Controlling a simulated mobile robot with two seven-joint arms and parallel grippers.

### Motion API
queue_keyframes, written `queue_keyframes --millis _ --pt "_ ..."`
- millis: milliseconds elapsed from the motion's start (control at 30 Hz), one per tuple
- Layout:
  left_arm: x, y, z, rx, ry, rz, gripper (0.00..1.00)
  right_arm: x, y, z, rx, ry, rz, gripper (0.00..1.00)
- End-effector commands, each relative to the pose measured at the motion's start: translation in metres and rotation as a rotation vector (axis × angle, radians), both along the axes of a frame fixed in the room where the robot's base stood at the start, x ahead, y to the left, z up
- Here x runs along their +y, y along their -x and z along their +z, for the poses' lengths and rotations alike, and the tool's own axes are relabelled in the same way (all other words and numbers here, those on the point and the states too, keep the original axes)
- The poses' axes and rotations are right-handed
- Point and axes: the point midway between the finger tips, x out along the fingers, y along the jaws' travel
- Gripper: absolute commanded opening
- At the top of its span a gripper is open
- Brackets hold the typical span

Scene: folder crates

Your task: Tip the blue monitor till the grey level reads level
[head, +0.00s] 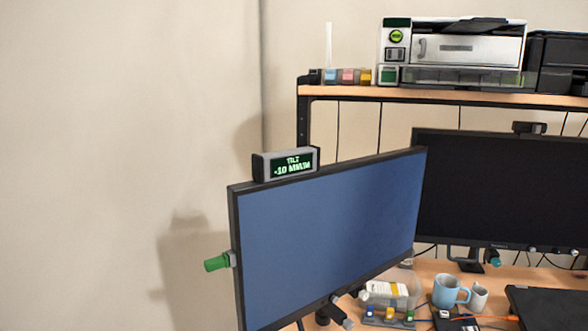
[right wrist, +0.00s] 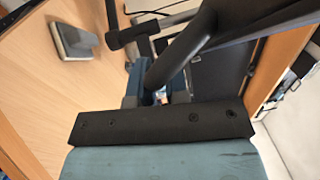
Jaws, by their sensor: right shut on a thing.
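The blue monitor (head: 325,235) stands at the centre of the head view, with a blue screen and dark frame. It is angled sideways, and its top edge slopes up to the right. The grey level (head: 286,164) sits on its top edge near the left corner. Its green digits seem to read "TILT -10 MM/M". A green knob (head: 217,262) sticks out from the monitor's left side. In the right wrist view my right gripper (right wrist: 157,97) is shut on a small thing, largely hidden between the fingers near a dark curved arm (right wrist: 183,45). My left gripper is not in view.
A second, dark monitor (head: 495,185) stands at the right, behind the blue one. Mugs (head: 450,292) and small items crowd the desk below. A shelf (head: 440,94) holds a printer (head: 455,45). Wall is at the left.

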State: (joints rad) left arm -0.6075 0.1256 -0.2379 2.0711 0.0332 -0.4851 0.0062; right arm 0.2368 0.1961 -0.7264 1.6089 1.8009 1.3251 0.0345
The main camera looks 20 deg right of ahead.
Motion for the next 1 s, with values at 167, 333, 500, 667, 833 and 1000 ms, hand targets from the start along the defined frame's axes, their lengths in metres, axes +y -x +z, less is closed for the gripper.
queue_keyframes --millis 167,333,500,667,833,1000 --pt "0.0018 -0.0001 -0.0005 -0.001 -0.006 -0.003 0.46 -0.0001 0.0001 -0.0006 0.001 -0.001 0.0 0.0" --pt "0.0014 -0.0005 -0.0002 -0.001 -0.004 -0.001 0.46 -0.0008 -0.0001 -0.0015 0.0 0.0 0.001 0.0" --pt "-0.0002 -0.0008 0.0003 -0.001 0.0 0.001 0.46 -0.0019 -0.0004 -0.0025 0.001 0.0 0.001 0.0" --pt "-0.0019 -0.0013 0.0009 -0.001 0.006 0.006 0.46 -0.0032 -0.0006 -0.0036 0.001 -0.001 0.0 0.0" --pt "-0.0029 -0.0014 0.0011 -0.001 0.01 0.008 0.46 -0.0039 -0.0008 -0.0044 0.002 -0.001 -0.001 0.0" --pt "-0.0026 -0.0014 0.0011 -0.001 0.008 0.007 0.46 -0.0038 -0.0008 -0.004 0.001 -0.001 -0.001 0.45"
